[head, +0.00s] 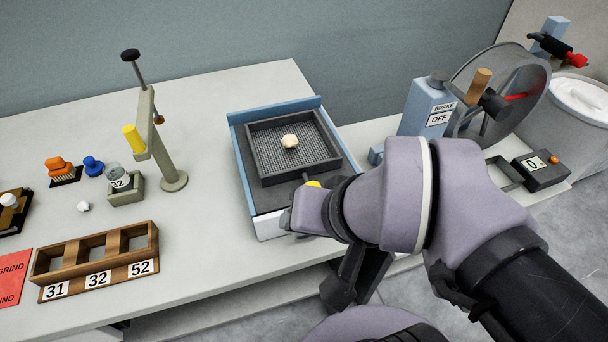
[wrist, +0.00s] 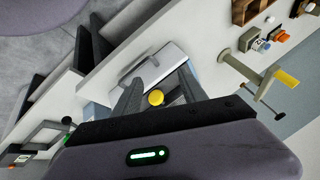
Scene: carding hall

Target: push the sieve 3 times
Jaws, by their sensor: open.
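The sieve (head: 318,151) is a dark square frame with a mesh floor, sitting in a blue-edged box (head: 236,150) on the bench. A pale lump (head: 289,141) lies on its mesh. A yellow knob (head: 313,184) shows at the sieve's near side, partly behind my arm. My gripper is at this near side; its fingers are hidden in the head view. In the wrist view my gripper (wrist: 160,84) is open, with the yellow knob (wrist: 156,97) showing between its two fingers. I cannot tell whether they touch it.
A post stand (head: 173,180) with a yellow handle is left of the box. A wooden rack (head: 97,272) marked 31, 32, 52 lies nearer the front. A blue brake box (head: 428,104) reading OFF and a drum (head: 541,92) stand right. The bench between stand and box is clear.

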